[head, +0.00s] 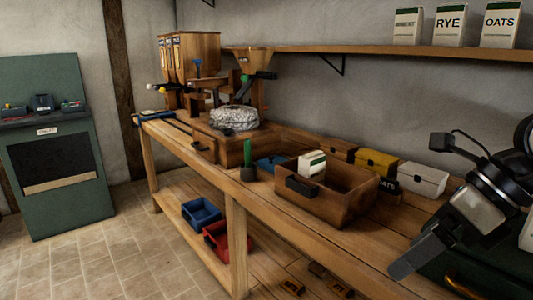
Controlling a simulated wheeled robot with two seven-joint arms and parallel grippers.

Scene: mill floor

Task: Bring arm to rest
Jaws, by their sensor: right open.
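My right gripper (420,254) is at the right of the head view, in front of and above the near end of the wooden bench (190,155). One grey finger shows plainly, pointing down and left, with the wrist above it. The jaws are open, and I see nothing held between them. The second finger is hard to make out. My left gripper and arm are not in view.
A wooden crate (343,204) with a white packet stands on the bench, left of my right gripper. A dark green case (490,268) lies below the wrist. A white box (423,180) is close behind. A shelf (400,50) runs along the wall.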

